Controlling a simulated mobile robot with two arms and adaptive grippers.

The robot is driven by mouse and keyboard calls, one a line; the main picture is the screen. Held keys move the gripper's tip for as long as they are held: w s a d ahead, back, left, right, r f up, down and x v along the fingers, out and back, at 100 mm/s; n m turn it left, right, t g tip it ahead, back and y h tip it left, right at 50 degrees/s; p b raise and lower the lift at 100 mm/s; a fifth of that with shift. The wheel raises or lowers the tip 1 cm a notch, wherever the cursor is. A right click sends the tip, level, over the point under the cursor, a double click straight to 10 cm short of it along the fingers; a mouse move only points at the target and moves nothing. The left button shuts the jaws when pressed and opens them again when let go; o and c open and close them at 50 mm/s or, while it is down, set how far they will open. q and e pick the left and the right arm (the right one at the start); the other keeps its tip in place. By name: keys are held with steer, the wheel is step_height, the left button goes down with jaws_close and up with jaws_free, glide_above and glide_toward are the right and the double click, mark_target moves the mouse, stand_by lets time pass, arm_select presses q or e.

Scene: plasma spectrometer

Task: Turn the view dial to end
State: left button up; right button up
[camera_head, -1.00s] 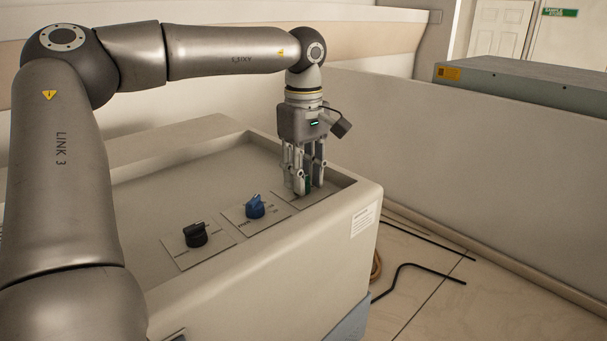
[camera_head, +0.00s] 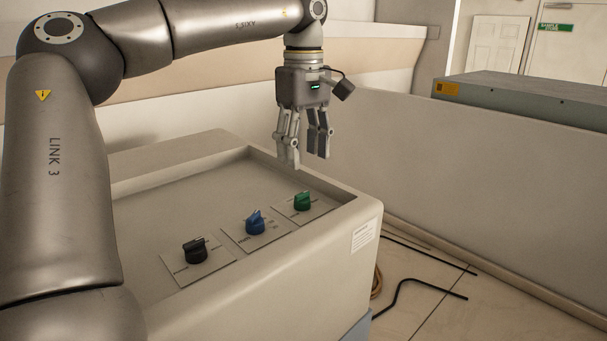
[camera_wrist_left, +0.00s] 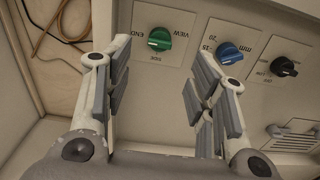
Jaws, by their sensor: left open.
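The view dial is the green knob (camera_head: 302,201) on a light label plate at the right end of the panel. In the left wrist view the green knob (camera_wrist_left: 159,39) has "VIEW", "END" and "SIDE" printed around it, upside down. I cannot tell for sure which mark its pointer faces. My left gripper (camera_head: 303,160) is open and empty, raised above and apart from the green knob. In the left wrist view its fingers (camera_wrist_left: 158,85) are spread, with the knob beyond them. My right gripper is not in view.
A blue knob (camera_head: 255,222) and a black knob (camera_head: 194,250) sit left of the green one on the recessed panel. A raised rim (camera_head: 350,208) borders the panel on the right. Black cables lie on the floor beyond the cabinet.

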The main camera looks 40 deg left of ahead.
arm_select(q)
steer(key=shift+r, duration=1.7)
steer(key=shift+f, duration=0.1)
